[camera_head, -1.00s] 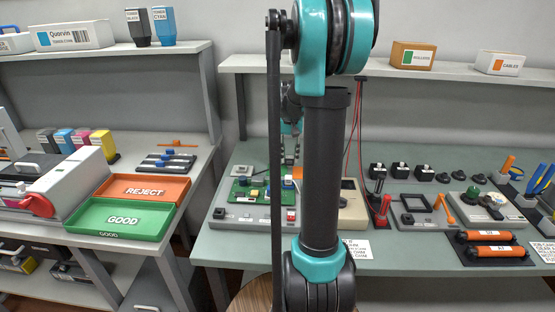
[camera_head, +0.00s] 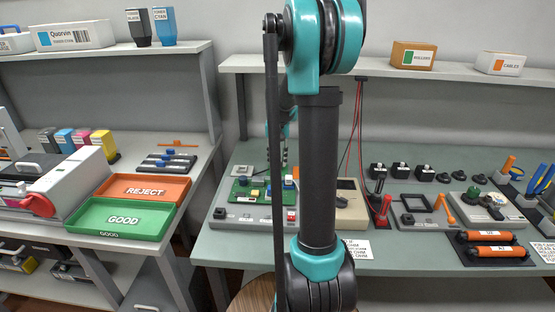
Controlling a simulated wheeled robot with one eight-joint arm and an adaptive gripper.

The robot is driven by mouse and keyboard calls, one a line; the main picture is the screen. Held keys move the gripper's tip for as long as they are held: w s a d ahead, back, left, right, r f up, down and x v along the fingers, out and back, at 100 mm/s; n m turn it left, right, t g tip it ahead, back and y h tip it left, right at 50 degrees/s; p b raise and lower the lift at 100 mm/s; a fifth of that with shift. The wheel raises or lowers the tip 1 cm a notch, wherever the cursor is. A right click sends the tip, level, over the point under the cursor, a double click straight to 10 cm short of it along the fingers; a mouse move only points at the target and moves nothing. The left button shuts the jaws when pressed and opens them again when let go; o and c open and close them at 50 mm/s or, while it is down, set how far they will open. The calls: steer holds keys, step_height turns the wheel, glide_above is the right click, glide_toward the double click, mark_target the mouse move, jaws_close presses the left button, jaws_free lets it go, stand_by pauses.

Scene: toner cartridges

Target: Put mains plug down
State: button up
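My gripper (camera_head: 284,165) shows only as a small part behind my own arm, above the back of the green circuit board. Its fingers are mostly hidden, and I cannot see whether they hold anything. I cannot make out a mains plug in the view. The green circuit board (camera_head: 243,191) lies on a grey test base (camera_head: 240,218) with a red switch at its right end. A pale socket-like plate (camera_head: 243,171) sits behind the board on the grey-green bench (camera_head: 230,247).
A beige meter (camera_head: 351,204) stands right of my arm, with red and black probes (camera_head: 384,208) beside it. Black blocks (camera_head: 400,170) line the bench's back right. Orange rollers (camera_head: 490,250) lie front right. Reject (camera_head: 146,187) and good (camera_head: 120,219) trays are at left.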

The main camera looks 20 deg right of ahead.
mark_target(278, 161)
steer(key=shift+o, duration=1.4)
step_height(278, 161, up, 12)
steer(key=shift+r, duration=0.15)
